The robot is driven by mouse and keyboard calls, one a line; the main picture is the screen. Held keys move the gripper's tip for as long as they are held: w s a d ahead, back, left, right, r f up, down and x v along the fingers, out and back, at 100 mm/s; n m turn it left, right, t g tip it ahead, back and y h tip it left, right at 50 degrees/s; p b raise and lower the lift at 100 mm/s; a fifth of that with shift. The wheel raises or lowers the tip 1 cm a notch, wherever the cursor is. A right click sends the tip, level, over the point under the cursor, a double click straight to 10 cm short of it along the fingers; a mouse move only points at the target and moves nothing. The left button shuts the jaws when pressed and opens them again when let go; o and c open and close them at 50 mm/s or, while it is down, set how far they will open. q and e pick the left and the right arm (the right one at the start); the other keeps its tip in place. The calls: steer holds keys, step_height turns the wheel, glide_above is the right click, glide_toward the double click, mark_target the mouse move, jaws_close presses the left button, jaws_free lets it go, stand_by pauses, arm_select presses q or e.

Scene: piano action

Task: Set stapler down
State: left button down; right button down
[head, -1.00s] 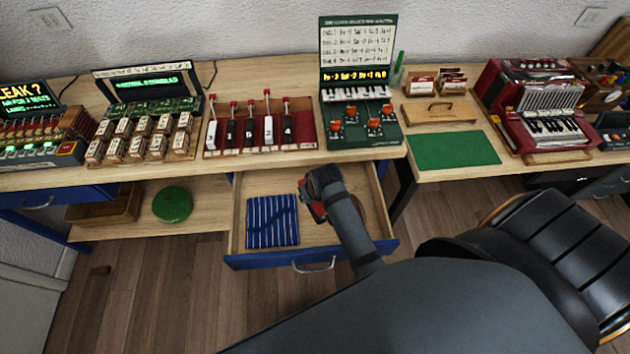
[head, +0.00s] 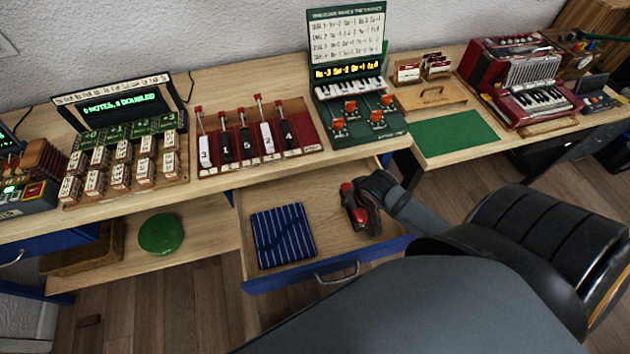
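The red and black stapler (head: 350,203) is at the right side of the open drawer (head: 322,217), over its wooden floor. My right gripper (head: 369,203) comes in from the right and is at the stapler, apparently closed around it; the arm and gripper body hide part of the contact. I cannot tell whether the stapler touches the drawer floor. My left gripper is out of view.
A folded blue striped cloth (head: 283,236) lies in the drawer's left half. Bare drawer floor shows between cloth and stapler. The desktop above holds a lever box (head: 257,145) and a green keyboard case (head: 352,112). A green round object (head: 161,234) sits on the lower shelf.

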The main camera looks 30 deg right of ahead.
steer(key=shift+s, duration=0.25)
steer(key=shift+w+a, duration=0.1)
steer(key=shift+w, duration=0.1)
steer(key=w+a+f+b, duration=0.1)
steer(key=w+a+f, duration=0.25)
steer(key=w, duration=0.35)
glide_toward(313, 201)
steer(key=shift+w+d+f+b, duration=0.3)
steer(key=shift+w+d+f, duration=0.1)
steer(key=shift+w, duration=0.25)
steer(key=shift+w+f, duration=0.1)
steer(key=shift+w, duration=0.05)
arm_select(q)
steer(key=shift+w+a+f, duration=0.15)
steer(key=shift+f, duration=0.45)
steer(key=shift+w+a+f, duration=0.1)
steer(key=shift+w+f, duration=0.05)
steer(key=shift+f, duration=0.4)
arm_select(e)
steer(key=shift+w+a+f, duration=0.15)
steer(key=shift+f, duration=1.65)
steer(key=c, duration=1)
jaws_free()
steer(key=shift+f, duration=0.1)
steer(key=shift+o, duration=0.2)
